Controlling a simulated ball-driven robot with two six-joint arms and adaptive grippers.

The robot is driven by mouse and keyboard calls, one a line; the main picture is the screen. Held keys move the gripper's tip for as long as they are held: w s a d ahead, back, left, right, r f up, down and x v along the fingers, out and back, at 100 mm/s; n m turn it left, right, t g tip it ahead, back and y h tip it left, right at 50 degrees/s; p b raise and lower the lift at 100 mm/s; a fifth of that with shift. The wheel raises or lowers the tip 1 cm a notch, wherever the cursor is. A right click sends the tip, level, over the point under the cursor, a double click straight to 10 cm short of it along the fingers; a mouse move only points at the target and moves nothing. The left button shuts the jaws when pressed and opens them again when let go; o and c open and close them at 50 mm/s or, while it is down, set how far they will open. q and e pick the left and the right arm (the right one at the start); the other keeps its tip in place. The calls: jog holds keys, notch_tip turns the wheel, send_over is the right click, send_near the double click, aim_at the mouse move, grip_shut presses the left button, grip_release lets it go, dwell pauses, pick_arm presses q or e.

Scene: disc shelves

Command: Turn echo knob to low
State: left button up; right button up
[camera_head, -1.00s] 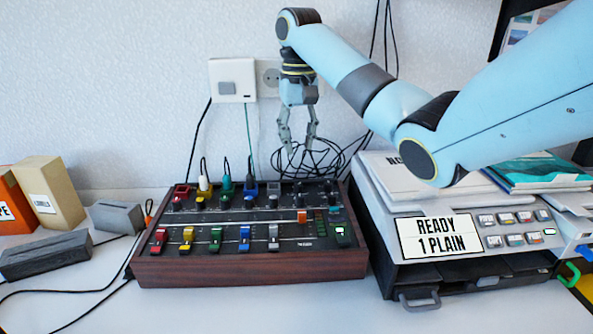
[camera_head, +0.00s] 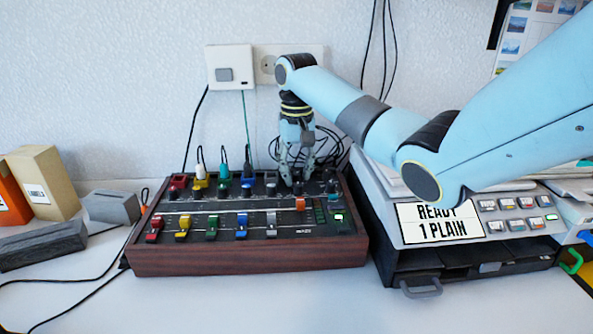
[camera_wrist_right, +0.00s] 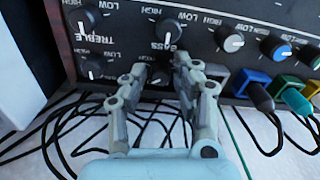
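A bass knob (camera_wrist_right: 168,30) and a treble knob (camera_wrist_right: 88,18) are near, with LOW and HIGH marks. No echo label is readable, so I cannot tell which knob is echo. My left gripper is not in view.
A printer (camera_head: 470,262) stands close on the right. A grey block (camera_head: 42,248) and boxes (camera_head: 45,180) are at left.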

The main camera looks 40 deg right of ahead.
aim_at(297, 173)
grip_shut()
jog(key=n+p, duration=0.1)
jog(key=p, duration=0.1)
jog(key=n+p, duration=0.2)
jog(key=p, duration=0.1)
jog(key=shift+r, duration=0.4)
jog(key=shift+f+n+p, duration=0.1)
jog(key=shift+n+p, duration=0.3)
jog(key=shift+n, duration=0.2)
jog(key=shift+w+f+n, duration=0.1)
jog(key=shift+f+n, duration=0.1)
jog(key=shift+n, duration=0.1)
grip_release()
notch_tip(297, 173, up, 12)
